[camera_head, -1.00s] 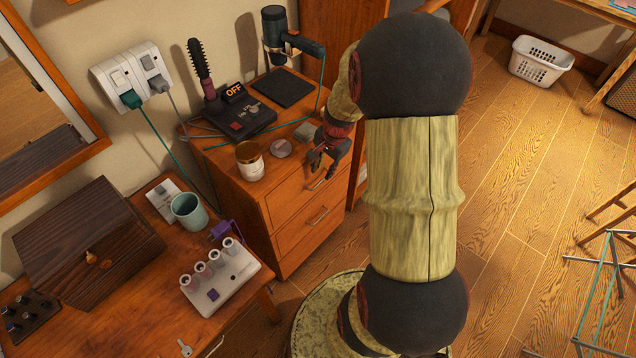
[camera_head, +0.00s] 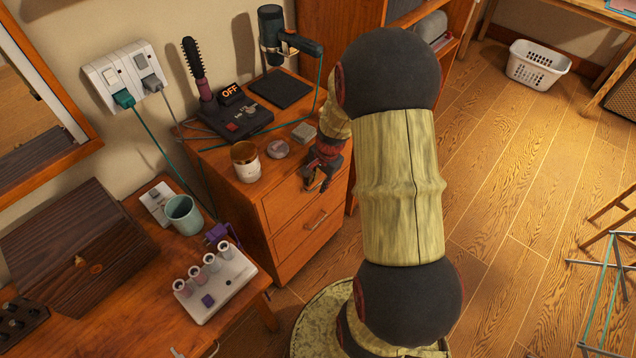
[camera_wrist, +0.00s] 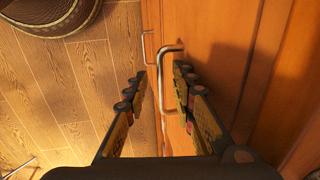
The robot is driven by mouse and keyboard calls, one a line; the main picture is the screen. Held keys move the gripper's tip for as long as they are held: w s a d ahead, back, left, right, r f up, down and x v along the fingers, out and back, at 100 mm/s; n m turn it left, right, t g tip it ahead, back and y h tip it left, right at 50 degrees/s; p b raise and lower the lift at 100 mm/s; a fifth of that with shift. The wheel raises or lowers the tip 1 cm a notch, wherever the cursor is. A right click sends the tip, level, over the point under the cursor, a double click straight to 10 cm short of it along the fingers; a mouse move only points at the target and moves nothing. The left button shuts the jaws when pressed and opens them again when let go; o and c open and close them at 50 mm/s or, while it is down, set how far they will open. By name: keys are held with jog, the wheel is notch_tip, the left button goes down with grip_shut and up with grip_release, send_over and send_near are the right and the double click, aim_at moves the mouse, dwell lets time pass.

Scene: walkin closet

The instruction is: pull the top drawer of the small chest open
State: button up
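The small wooden chest (camera_head: 294,265) stands left of my arm in the head view. Its top drawer (camera_head: 283,207) looks shut, and its handle is hidden behind my gripper (camera_head: 319,181). In the wrist view my gripper (camera_wrist: 160,82) is open, with its two fingers apart. The metal bar handle (camera_wrist: 163,82) of the top drawer shows between the fingertips, close to the right finger. I cannot tell whether either finger touches it. A lower drawer's handle (camera_head: 317,220) is in clear view in the head view.
A table with a mug (camera_head: 184,214) and a dark box (camera_head: 80,250) adjoins at left.

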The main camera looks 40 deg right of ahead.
jog(key=shift+c, duration=1)
jog(key=c, duration=0.4)
grip_shut()
jog(key=shift+s, duration=0.1)
